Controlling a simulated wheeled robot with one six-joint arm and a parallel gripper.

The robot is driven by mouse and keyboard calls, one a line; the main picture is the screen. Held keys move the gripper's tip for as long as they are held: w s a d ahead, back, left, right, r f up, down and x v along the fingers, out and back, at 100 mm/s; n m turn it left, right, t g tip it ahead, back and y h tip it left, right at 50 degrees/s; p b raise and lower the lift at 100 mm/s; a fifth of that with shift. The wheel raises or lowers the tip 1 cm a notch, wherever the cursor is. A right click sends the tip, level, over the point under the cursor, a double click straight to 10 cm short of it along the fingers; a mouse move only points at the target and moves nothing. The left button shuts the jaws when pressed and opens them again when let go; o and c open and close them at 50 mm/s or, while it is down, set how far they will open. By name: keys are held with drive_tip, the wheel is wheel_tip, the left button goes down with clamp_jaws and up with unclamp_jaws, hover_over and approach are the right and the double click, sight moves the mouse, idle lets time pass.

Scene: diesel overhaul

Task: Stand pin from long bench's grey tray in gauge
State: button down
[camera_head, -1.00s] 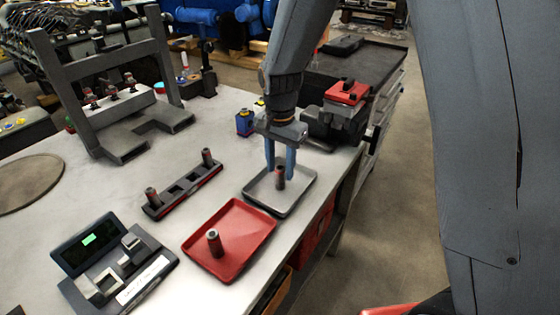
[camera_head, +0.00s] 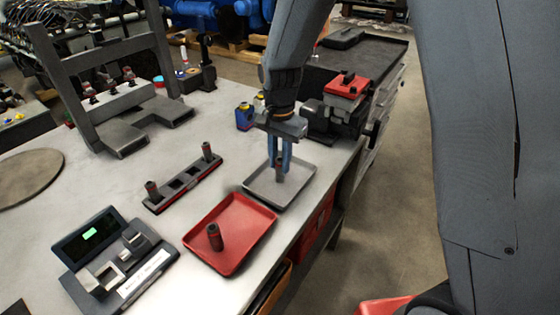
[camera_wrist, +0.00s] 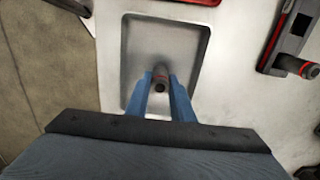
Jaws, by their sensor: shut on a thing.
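The pin (camera_head: 280,170) is a short dark cylinder with a reddish band, upright in the grey tray (camera_head: 262,189) on the long bench. My gripper (camera_head: 280,165) reaches down over the tray with its blue fingers closed on the pin. The wrist view shows the pin (camera_wrist: 160,78) between the two fingertips (camera_wrist: 160,84), over the tray floor. I cannot tell whether its foot still touches the tray. The gauge (camera_head: 112,257), a dark device with a lit green display and a light grey cradle, sits at the bench's front left.
A red tray (camera_head: 243,216) with another upright pin (camera_head: 215,237) lies between the grey tray and the gauge. A dark rack (camera_head: 183,182) holds two pins at its ends. A grey frame (camera_head: 52,75) stands behind. A vise with a red top (camera_head: 346,88) is at the right.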

drive_tip(key=shift+r+p, duration=1.75)
drive_tip(key=shift+r, duration=0.7)
